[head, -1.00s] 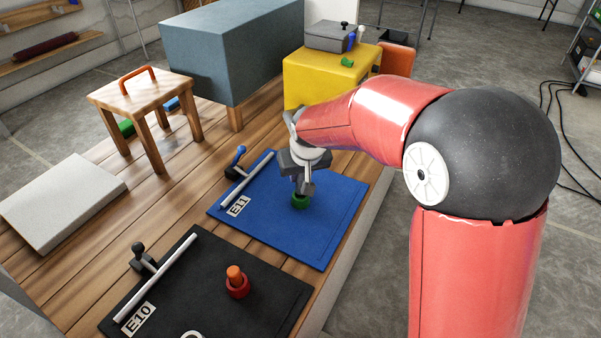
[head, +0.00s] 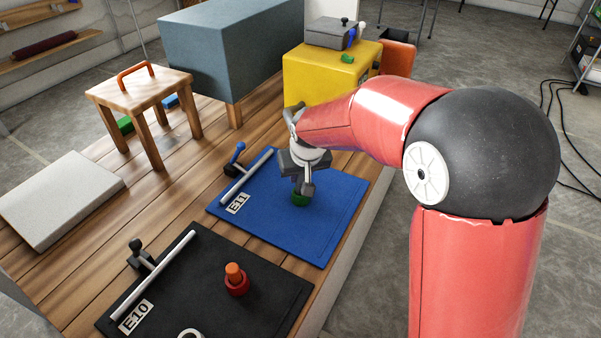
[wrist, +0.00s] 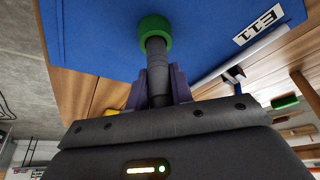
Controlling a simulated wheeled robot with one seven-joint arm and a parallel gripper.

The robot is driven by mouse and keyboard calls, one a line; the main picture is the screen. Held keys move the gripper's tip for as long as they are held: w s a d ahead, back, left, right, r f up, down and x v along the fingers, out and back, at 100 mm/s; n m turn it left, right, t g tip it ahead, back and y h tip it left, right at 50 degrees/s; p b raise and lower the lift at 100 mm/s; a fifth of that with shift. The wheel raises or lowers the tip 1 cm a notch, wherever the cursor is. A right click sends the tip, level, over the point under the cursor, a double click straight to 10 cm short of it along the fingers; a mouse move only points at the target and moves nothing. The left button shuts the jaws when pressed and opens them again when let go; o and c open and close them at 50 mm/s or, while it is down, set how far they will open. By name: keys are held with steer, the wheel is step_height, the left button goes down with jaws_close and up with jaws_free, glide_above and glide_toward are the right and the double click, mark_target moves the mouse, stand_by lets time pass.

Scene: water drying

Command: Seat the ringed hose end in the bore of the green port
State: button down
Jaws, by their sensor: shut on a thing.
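The green port (head: 300,199) stands on the blue mat (head: 330,222) marked E11. It shows as a green ring in the wrist view (wrist: 153,28). My gripper (head: 304,187) is directly above the port, pointing down. In the wrist view my gripper (wrist: 160,88) is shut on a dark grey hose end (wrist: 157,62). The hose end lines up with the port and its tip meets the green ring. The tip is hidden by the ring, so I cannot tell how deep it sits.
A black mat (head: 205,285) marked E10 lies nearer, with a red port (head: 237,285) holding an orange piece. A lever with a white bar (head: 247,176) lies along the blue mat's left side. A wooden stool (head: 140,88) and yellow block (head: 325,72) stand behind.

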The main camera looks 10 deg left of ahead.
steer(key=shift+f+b, duration=0.9)
steer(key=shift+f, duration=0.35)
steer(key=c, duration=1.1)
jaws_free()
steer(key=shift+r, duration=0.1)
steer(key=shift+c, duration=0.2)
steer(key=shift+r, duration=0.1)
steer(key=v, duration=0.7)
steer(key=shift+s+r+p, duration=0.15)
steer(key=shift+r+p, duration=0.1)
steer(key=shift+p, duration=0.15)
steer(key=s+d+r+m, duration=0.1)
steer(key=s+d+r, duration=0.2)
steer(key=d, duration=0.2)
steer(key=s+d+r+m+t+h+p, duration=0.1)
steer(key=s+d+r, duration=0.15)
steer(key=d, duration=0.25)
steer(key=s+d+r+m, duration=0.1)
steer(key=s+d+r, duration=0.15)
steer(key=d, duration=0.25)
steer(key=s+d+m, duration=0.1)
steer(key=s+d, duration=0.3)
steer(key=s, duration=0.3)
steer(key=s+d+m+h+p, duration=0.1)
steer(key=s+d, duration=0.4)
steer(key=s, duration=0.2)
steer(key=shift+f+t, duration=0.25)
steer(key=shift+t, duration=0.05)
